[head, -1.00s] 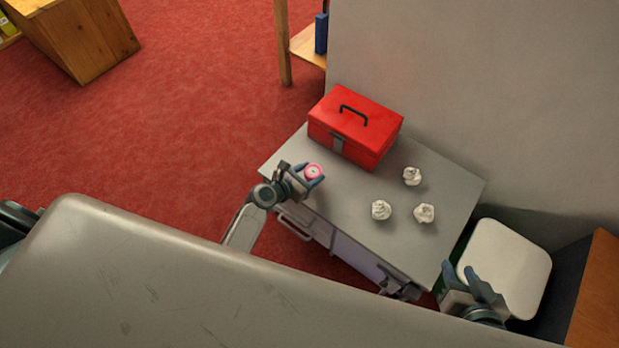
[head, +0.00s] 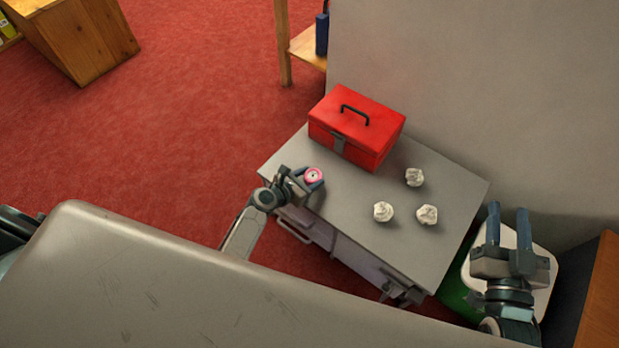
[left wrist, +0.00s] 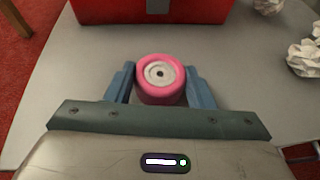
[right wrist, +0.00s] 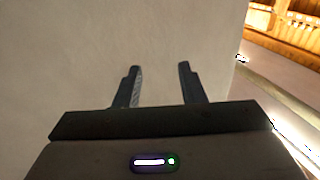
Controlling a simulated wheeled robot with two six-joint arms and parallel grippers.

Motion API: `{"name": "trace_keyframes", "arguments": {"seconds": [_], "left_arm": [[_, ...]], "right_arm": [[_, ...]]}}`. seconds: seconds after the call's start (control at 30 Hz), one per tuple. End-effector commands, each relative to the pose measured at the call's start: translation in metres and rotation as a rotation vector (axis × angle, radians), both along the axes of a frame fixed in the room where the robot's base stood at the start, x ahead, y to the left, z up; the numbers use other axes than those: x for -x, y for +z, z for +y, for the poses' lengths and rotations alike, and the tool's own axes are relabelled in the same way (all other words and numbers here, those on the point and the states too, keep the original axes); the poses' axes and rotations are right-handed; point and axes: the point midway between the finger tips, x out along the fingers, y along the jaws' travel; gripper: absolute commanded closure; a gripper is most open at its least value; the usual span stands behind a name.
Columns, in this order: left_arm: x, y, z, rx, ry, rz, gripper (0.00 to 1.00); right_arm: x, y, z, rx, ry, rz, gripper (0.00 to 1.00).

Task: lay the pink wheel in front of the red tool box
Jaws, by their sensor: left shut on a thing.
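The pink wheel (head: 313,176) has a pale hub and sits between the fingers of my left gripper (head: 311,181), which is shut on it. In the left wrist view the wheel (left wrist: 160,79) shows face-up between the two blue fingers. The red tool box (head: 355,126) with a black handle stands at the back of the grey cabinet top. The wheel is on the near side of the box, with bare top between them. I cannot tell whether the wheel touches the top. My right gripper (head: 508,232) is open and empty, right of the cabinet.
Crumpled paper balls lie on the cabinet top (head: 345,212) to the right: one at the back (head: 414,177), one at the left (head: 383,212), one at the right (head: 427,215). A green bin with a white lid (head: 540,268) stands beside the cabinet. A wall rises behind.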

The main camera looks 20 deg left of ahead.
Motion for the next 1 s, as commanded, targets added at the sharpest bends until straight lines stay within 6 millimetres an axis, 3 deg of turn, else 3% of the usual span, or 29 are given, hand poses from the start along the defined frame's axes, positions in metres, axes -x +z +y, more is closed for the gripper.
{"name": "trace_keyframes", "arguments": {"seconds": [0.57, 0.6, 0.7, 1.0], "left_arm": [[0.000, -0.003, 0.000, 0.000, 0.000, 0.000, 0.74], [0.000, -0.004, 0.000, 0.000, 0.000, 0.000, 0.50], [0.000, -0.003, 0.000, 0.000, 0.000, 0.000, 0.30], [0.000, -0.003, 0.000, 0.000, 0.000, 0.000, 0.30]], "right_arm": [[-0.001, 0.010, -0.001, 0.003, -0.004, -0.059, 0.64], [-0.001, 0.012, -0.001, 0.003, -0.004, -0.068, 0.64], [-0.001, 0.013, -0.001, 0.003, -0.004, -0.072, 0.64], [-0.001, 0.013, -0.001, 0.003, -0.004, -0.069, 0.64]]}}
